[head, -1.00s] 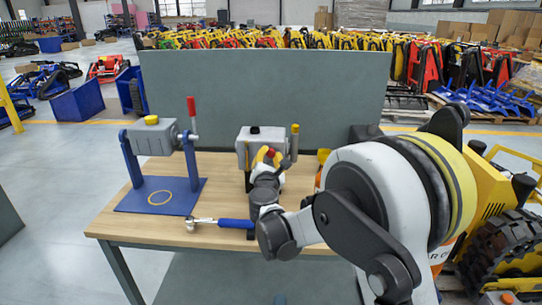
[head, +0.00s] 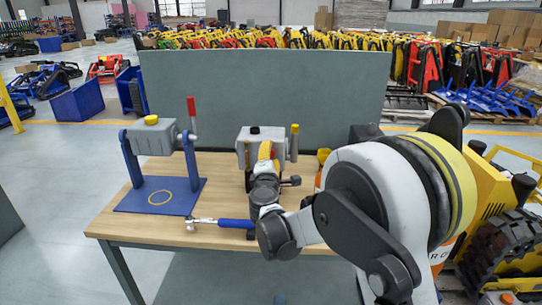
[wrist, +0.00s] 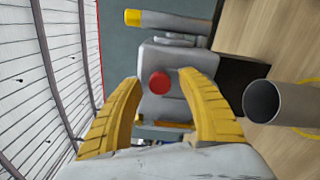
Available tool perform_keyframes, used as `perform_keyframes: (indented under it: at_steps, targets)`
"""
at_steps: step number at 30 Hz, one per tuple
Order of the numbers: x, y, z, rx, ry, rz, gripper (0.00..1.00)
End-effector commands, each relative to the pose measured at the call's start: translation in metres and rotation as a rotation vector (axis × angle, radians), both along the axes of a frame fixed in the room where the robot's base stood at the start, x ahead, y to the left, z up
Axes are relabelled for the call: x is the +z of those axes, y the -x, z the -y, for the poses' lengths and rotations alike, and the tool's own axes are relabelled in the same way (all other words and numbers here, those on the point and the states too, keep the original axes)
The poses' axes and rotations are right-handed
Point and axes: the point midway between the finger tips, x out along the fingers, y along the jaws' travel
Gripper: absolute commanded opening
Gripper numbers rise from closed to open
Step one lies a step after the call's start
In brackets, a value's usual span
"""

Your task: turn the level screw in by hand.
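A grey housing (head: 248,146) with a black cap on top stands on the workbench. In the wrist view, a round red knob, likely the level screw (wrist: 159,82), sits on the face of the housing (wrist: 178,58). My gripper (wrist: 162,80) is open, its two yellow fingers on either side of the red knob with visible gaps. I cannot tell whether the tips reach level with it. In the head view, my gripper (head: 265,152) is in front of the housing and hides most of the knob.
A yellow-capped grey cylinder (wrist: 165,20) stands beside the housing. A grey tube (wrist: 278,102) is close to the right finger. A blue-handled tool (head: 235,223) lies at the bench's (head: 196,238) front edge. A blue stand (head: 160,195) with a red-handled lever is at left.

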Motion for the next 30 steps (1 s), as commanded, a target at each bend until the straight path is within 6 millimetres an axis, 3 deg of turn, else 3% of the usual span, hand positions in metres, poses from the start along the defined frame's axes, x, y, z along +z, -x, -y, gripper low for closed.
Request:
perform_keyframes:
  at_steps: [5, 12, 20, 27, 30]
  targets:
    - [0.0001, -0.0001, 0.0, 0.0, 0.099, -0.003, 0.47]
    - [0.0001, -0.0001, 0.0, 0.0, 0.662, -0.023, 0.47]
    - [0.0001, -0.0001, 0.0, 0.0, 0.936, -0.032, 0.47]
    - [0.0001, -0.0001, 0.0, 0.0, 1.49, -0.051, 0.47]
    - [0.0001, -0.0001, 0.0, 0.0, 1.647, -0.056, 0.47]
